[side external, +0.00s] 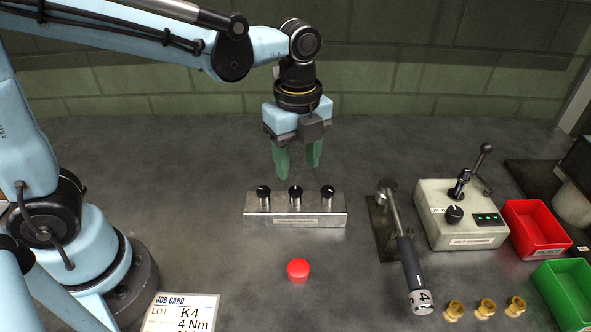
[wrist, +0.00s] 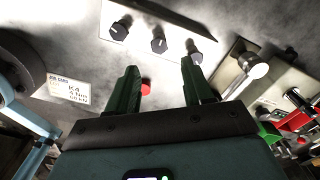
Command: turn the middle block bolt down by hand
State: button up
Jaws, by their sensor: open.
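A metal block (side external: 295,217) stands on the grey bench with three black-topped bolts in a row. The middle bolt (side external: 295,192) stands upright between the left bolt (side external: 263,192) and the right bolt (side external: 327,192). The middle bolt also shows in the wrist view (wrist: 158,45), beyond the fingertips. My gripper (side external: 298,174) is open and empty, its green fingers pointing down above and apart from the bolts. In the wrist view the two fingers (wrist: 158,72) are spread, with nothing between them. Whether the fingers are centred over the middle bolt cannot be told.
A red button (side external: 298,269) is in front of the block. A torque wrench (side external: 403,250) lies to the right, beside a control box (side external: 460,215), a red bin (side external: 536,229) and a green bin (side external: 567,292). Several brass nuts (side external: 485,308) and a job card (side external: 180,313) are near the front.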

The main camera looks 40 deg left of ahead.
aim_at(295, 190)
notch_tip(295, 190, up, 6)
jog(key=shift+r, duration=0.2)
dwell(0.4)
jog(key=s+f+n+t+y, duration=0.15)
jog(key=s+n+t, duration=0.3)
jog(key=n, duration=1.95)
jog(key=shift+s+d+f+x, duration=0.1)
jog(key=shift+d+x, duration=0.1)
jog(key=shift+x, duration=1.65)
jog(key=shift+s+d+f+x, duration=0.1)
jog(key=shift+s+d+x, duration=0.1)
jog(key=shift+x, duration=1.7)
jog(key=shift+s+d+x, duration=0.1)
jog(key=shift+d+x, duration=0.05)
jog(key=shift+x, duration=1.7)
grip_shut()
